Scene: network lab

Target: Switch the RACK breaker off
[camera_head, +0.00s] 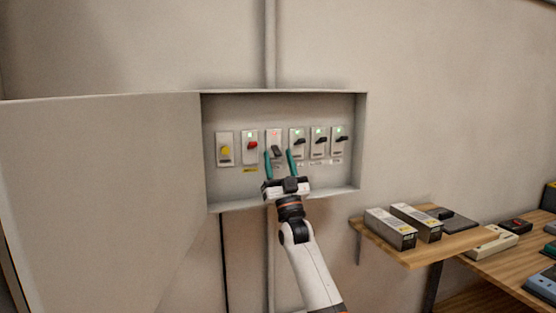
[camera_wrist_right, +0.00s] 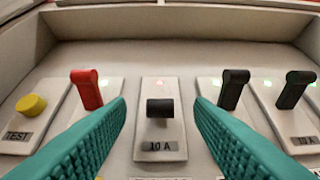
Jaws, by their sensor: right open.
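An open wall panel (camera_head: 340,188) holds a row of breakers. The breaker between my fingers (camera_head: 274,136) has a black lever (camera_wrist_right: 160,108), a red light and a 10 A label. Its lever sits lower than its neighbours' levers. No name plate reading RACK is legible, so I cannot tell which breaker that is. My right gripper (camera_head: 278,153) is open and empty, with one teal finger on each side of this breaker. I cannot tell whether the fingers touch it. My left gripper is not in view.
A red lever (camera_wrist_right: 87,90) and yellow TEST button (camera_wrist_right: 31,104) are left of the fingers. Black levers (camera_wrist_right: 233,88) with green lights stand right. The panel door (camera_head: 110,190) hangs open left. A wooden shelf (camera_head: 420,256) with boxes (camera_head: 390,228) is lower right.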

